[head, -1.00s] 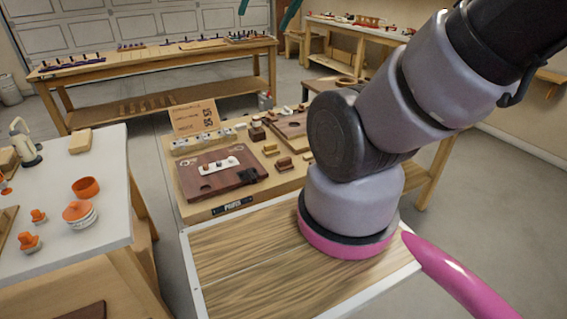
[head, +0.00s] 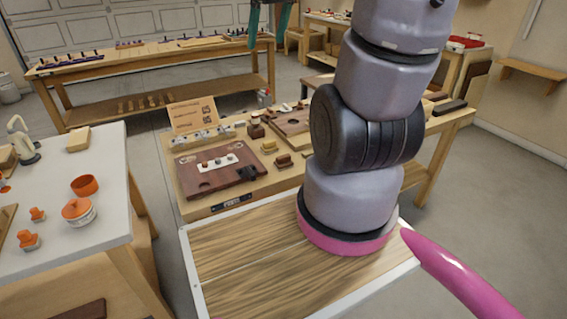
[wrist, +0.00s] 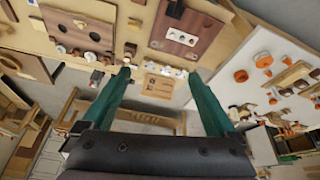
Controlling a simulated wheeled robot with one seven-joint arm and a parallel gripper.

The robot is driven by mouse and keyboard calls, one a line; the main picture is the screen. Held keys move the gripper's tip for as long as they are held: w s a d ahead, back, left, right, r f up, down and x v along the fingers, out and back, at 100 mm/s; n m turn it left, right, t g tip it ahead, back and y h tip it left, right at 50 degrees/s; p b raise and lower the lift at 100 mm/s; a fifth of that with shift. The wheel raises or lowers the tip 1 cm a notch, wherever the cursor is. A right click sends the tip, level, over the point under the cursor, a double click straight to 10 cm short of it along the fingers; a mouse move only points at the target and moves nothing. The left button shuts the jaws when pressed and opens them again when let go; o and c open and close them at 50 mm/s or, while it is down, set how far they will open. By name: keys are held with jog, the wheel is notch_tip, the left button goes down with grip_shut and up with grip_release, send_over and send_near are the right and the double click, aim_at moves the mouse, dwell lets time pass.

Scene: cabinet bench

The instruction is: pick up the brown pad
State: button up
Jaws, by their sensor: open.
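A small brown block (head: 284,161) lies on the wooden bench, right of the dark brown board (head: 205,182); it may be the brown pad, but I cannot tell for sure. A tan piece (head: 269,146) lies just behind it. My gripper (head: 267,42) shows at the top of the head view, partly cut off, high and apart from these pieces. In the wrist view my gripper (wrist: 160,72) has its two teal fingers wide apart with nothing held. The bench appears upside down there, and the brown block is not clear.
A printed card (head: 193,115) stands at the bench's back edge. A second brown board (head: 290,122) lies farther right, partly behind my arm. A white table (head: 60,190) with orange pots stands at left. A long workbench (head: 150,65) stands behind.

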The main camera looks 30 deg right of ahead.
jog(key=w+d+f+n+g, duration=0.2)
jog(key=w+d+f+n, duration=0.35)
jog(key=f, duration=0.35)
jog(key=n+g+y, duration=0.1)
jog(key=n+g, duration=0.1)
jog(key=n, duration=0.2)
send_over(284, 156)
notch_tip(284, 156, down, 10)
jog(key=f+n+y, duration=0.1)
jog(key=f+n, duration=0.1)
jog(key=f, duration=0.4)
jog(key=d+f+n+y, duration=0.1)
jog(key=f+n, duration=0.1)
jog(key=f, duration=0.4)
jog(key=d+f+n, duration=0.1)
jog(key=f+n, duration=0.1)
jog(key=f, duration=0.4)
jog(key=shift+w+f+y, duration=0.35)
jog(key=shift+f+y, duration=0.05)
jog(key=shift+s+x, duration=0.15)
jog(key=shift+x, duration=1.4)
jog(key=shift+s+x, duration=0.15)
jog(key=shift+x, duration=1.4)
jog(key=shift+d, duration=0.15)
jog(key=shift+c, duration=0.3)
